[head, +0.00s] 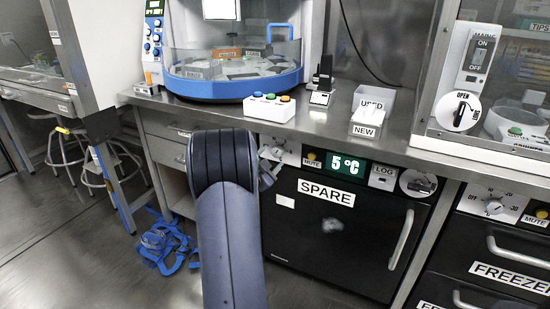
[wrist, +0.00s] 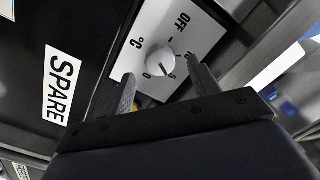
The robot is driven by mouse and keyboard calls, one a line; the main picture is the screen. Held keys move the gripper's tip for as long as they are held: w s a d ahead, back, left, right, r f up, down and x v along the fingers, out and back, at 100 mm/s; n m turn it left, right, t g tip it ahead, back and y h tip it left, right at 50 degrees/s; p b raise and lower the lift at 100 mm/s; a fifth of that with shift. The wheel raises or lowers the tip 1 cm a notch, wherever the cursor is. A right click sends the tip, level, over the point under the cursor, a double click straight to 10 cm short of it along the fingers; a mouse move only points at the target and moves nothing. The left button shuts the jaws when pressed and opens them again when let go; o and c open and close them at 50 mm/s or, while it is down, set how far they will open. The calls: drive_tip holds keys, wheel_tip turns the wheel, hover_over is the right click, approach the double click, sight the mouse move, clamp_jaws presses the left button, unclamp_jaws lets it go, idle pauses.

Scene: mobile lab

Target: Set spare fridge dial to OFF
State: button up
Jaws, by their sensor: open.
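The spare fridge (head: 322,235) is a black unit under the bench with a SPARE label, which also shows in the wrist view (wrist: 62,85). Its dial (wrist: 160,64) is a round white knob on a white panel (wrist: 187,30) marked OFF, °C and numbers. The OFF mark lies up and right of the knob in the wrist view. I cannot clearly tell where the knob points. My gripper (wrist: 159,72) is open, with one finger on each side of the knob in the picture; contact is not clear. In the head view my arm partly hides the dial panel (head: 291,158) and gripper.
A green 5 °C display (head: 347,166), a MUTE button (head: 311,157) and a LOG box (head: 383,177) sit right of the dial. The bench edge (head: 340,142) overhangs close above. Blue straps (head: 163,243) lie on the floor at left.

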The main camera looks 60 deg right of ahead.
sight(276, 153)
drive_tip(key=shift+d, duration=1.9)
drive_tip(key=c, duration=1)
